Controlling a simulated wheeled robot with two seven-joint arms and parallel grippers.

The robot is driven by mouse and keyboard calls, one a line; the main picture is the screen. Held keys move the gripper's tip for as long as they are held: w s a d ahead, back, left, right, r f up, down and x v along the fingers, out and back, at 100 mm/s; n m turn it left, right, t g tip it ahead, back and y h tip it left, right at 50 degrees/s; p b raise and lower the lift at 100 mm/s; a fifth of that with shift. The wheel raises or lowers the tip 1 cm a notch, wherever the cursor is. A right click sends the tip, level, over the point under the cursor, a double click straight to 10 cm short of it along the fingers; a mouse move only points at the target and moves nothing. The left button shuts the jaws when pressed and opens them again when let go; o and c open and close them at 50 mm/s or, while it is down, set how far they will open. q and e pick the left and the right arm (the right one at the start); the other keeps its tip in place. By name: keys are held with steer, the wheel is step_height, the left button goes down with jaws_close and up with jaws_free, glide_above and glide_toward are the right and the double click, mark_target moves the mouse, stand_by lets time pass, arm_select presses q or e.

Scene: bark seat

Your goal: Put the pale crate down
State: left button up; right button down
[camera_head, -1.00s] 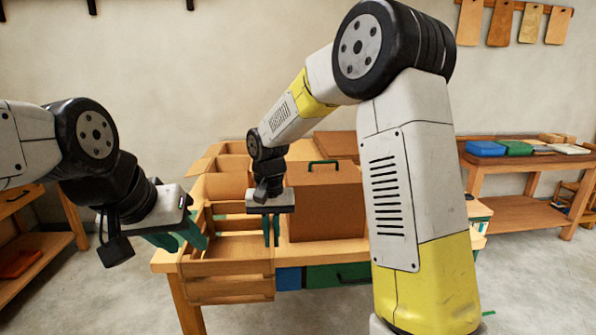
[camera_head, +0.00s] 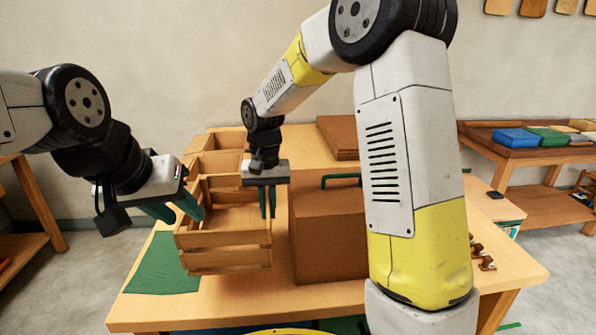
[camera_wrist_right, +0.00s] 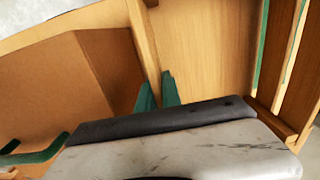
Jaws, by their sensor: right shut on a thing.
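The pale crate (camera_head: 222,258), an open box of wooden slats, is over the left part of the table in the head view. It looks level, but I cannot tell whether its underside touches the table. My right gripper (camera_head: 267,203) is shut on the crate's right wall, with its green fingers close together. In the right wrist view the fingers (camera_wrist_right: 158,92) straddle that wall, and the crate's floor (camera_wrist_right: 205,45) shows beside them. My left gripper (camera_head: 182,212) is at the crate's left side, its fingers visibly apart; the exact contact is unclear.
A brown box with a green handle (camera_head: 328,232) stands close right of the crate. A green mat (camera_head: 160,268) lies left of it. Wooden trays (camera_head: 222,140) and stacked brown boards (camera_head: 338,130) are behind. A side bench (camera_head: 535,205) stands at right.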

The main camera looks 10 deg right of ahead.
steer(key=f, duration=0.5)
steer(key=shift+w+f, duration=0.3)
steer(key=shift+f, duration=2.25)
steer(key=c, duration=1.5)
jaws_free()
steer(key=shift+s+f, duration=0.1)
step_height(320, 180, up, 12)
steer(key=shift+r, duration=0.2)
